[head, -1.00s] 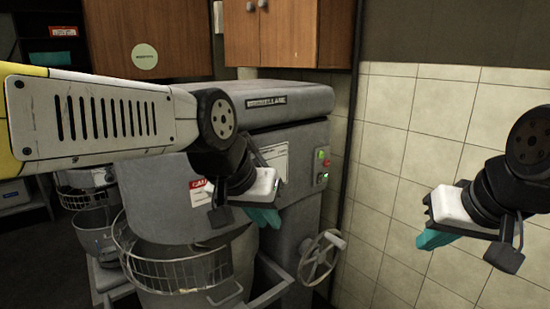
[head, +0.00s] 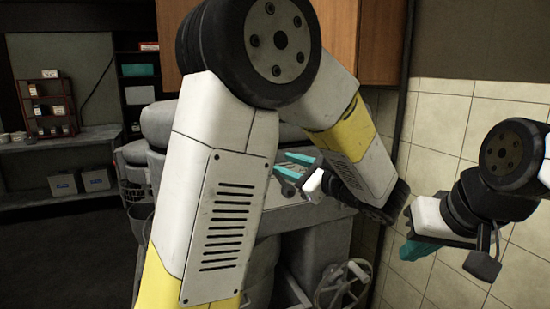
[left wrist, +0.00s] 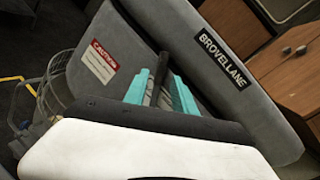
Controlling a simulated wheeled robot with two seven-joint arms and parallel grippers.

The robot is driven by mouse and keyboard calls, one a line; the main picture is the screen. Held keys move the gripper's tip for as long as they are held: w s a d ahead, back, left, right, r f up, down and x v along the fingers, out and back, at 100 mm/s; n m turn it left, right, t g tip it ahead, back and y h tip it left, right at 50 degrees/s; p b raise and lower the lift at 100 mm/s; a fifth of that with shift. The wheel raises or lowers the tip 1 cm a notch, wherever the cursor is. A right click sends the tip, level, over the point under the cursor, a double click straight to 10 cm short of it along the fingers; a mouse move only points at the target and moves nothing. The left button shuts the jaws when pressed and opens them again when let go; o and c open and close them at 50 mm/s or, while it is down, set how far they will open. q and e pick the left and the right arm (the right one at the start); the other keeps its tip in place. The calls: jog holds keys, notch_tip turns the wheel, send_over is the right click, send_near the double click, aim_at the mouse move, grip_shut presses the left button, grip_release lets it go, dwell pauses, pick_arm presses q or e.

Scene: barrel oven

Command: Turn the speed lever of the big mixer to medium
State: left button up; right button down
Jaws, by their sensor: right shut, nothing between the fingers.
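The big grey mixer (head: 315,250) stands in the middle of the head view, largely hidden behind my left arm. Its grey head fills much of the left wrist view (left wrist: 190,35), with a BROVELLANE plate and a caution label. My left gripper (head: 290,165) is over the mixer, its teal fingers apart. In the left wrist view, a dark rod, apparently the speed lever (left wrist: 158,78), shows between the fingers of the left gripper (left wrist: 160,90). Whether they touch it is unclear. My right gripper (head: 412,250) is shut and empty, to the right of the mixer before the tiled wall.
A handwheel (head: 343,290) is on the mixer's lower right side. A wire bowl guard (left wrist: 55,85) shows in the left wrist view. A wooden cabinet (head: 365,45) hangs above. A shelf with boxes (head: 75,140) is at the far left, with open floor before it.

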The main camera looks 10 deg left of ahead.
pick_arm(q)
jog(key=x, duration=0.7)
jog(key=shift+w+r, duration=0.15)
jog(key=shift+w, duration=0.2)
jog(key=shift+a, duration=0.1)
grip_shut()
dwell(1.0)
